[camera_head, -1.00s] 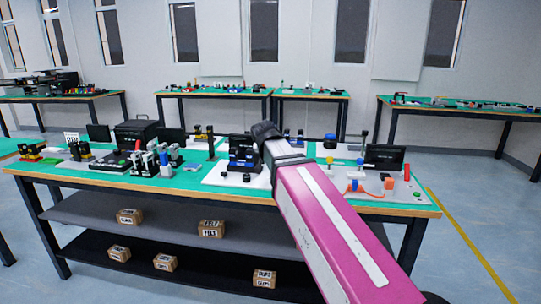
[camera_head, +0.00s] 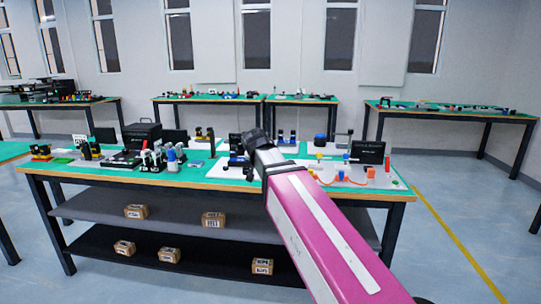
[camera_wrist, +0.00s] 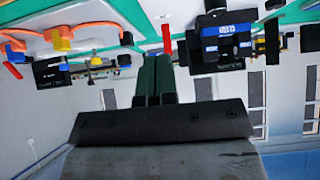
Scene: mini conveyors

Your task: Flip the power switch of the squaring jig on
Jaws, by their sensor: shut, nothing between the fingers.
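My gripper (camera_wrist: 157,62) shows in the wrist view as two dark fingers pressed together, empty. In the head view the dark end of my arm is over the middle of the near workbench (camera_head: 215,184); its fingers cannot be made out there. A black device with a blue label (camera_wrist: 226,42) is just right of the fingers in the wrist view, apart from them. In the head view a black and blue device (camera_head: 239,152) stands partly behind the arm's end. I cannot tell which device is the squaring jig, and no power switch is clearly readable.
Right of my arm, a light board (camera_head: 340,172) carries an orange cable, coloured pieces and a black box (camera_head: 367,152). Several small devices and a black case (camera_head: 142,135) crowd the bench's left half. Cardboard boxes lie on the shelves below. Open floor (camera_head: 465,215) is at the right.

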